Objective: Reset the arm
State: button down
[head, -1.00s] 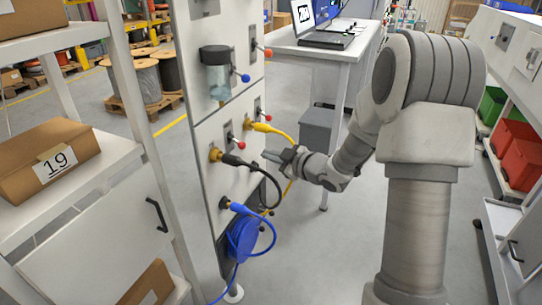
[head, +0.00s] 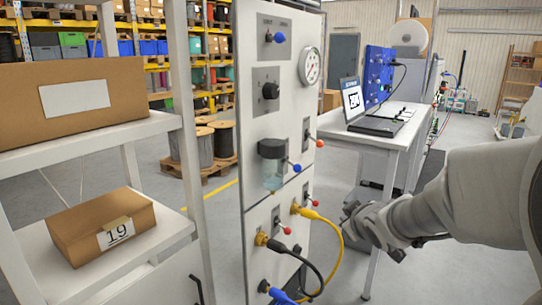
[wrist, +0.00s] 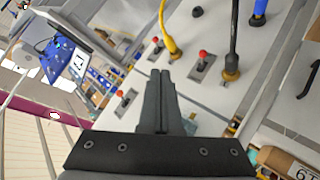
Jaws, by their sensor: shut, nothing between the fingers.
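My gripper (head: 350,212) is in front of and to the right of the white panel (head: 290,150) in the head view, apart from it. In the wrist view its two dark fingers (wrist: 160,75) lie together with nothing between them. My arm reaches in from the right edge of the head view. Yellow (head: 325,222), black (head: 295,252) and blue (head: 280,293) cables are plugged into the panel's lower part. The yellow (wrist: 167,30), black (wrist: 233,40) and blue (wrist: 259,12) cables also show in the wrist view.
A white table (head: 375,138) with a laptop (head: 372,122) stands behind my gripper. A shelf with a box marked 19 (head: 103,227) and a larger box (head: 75,100) is at the left. Red-knobbed levers (wrist: 203,56) stick out of the panel. Floor is open at the back right.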

jog(key=s+r+m+g+h+p, duration=0.1)
jog(key=s+r+m+p, duration=0.1)
jog(key=s+r, duration=0.3)
jog(key=s+r+m+g+h+p, duration=0.1)
jog(key=s+r+m+g, duration=0.1)
jog(key=s, duration=0.5)
jog(key=s+a+r+m+g+y+p, duration=0.1)
jog(key=s+a, duration=0.1)
jog(key=s, duration=0.6)
jog(key=s+a+m+g+y+p, duration=0.1)
jog(key=s+a+m+g+p, duration=0.1)
jog(key=s, duration=0.6)
jog(key=shift+s+a+r, duration=0.15)
jog(key=shift+s+r, duration=0.25)
